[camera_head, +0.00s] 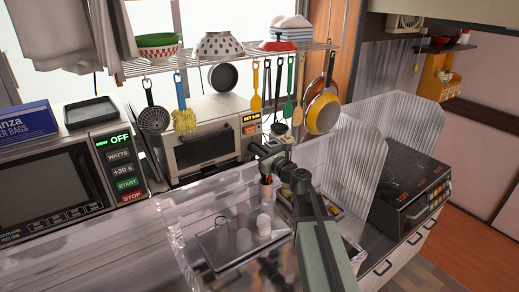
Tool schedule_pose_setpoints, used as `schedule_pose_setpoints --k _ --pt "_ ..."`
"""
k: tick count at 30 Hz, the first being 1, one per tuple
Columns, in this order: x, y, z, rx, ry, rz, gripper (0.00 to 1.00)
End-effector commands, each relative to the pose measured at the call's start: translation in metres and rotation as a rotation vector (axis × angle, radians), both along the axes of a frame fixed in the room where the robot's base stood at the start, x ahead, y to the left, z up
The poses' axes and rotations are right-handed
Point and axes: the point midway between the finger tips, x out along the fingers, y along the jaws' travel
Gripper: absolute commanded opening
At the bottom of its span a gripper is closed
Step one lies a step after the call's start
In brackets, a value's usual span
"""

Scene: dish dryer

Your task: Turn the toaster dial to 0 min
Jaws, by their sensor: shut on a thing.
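The toaster (200,148) is a cream box with a dark glass door, standing on the counter behind a clear divider. A small lit orange display (250,117) sits at the top of its right-hand panel; its text is too small to read surely. My gripper (259,152) is at the lower part of that panel, at the end of my arm reaching in from the lower right. The jaws are shut on the toaster dial, which is mostly hidden behind them, so its pointer cannot be read.
Clear plastic panels (215,215) stand in front of and beside the toaster. A microwave (55,185) is at left. Utensils, including a yellow pan (322,113), hang from a wire shelf (220,53) above. A stove (410,190) is at right.

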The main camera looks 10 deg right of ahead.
Motion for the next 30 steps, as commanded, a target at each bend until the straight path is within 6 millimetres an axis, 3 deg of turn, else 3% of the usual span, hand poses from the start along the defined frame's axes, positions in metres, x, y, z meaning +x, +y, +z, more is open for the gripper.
schedule_pose_setpoints --k 30 --pt "-0.005 0.011 -0.01 -0.863 -0.358 -0.001 0.0"
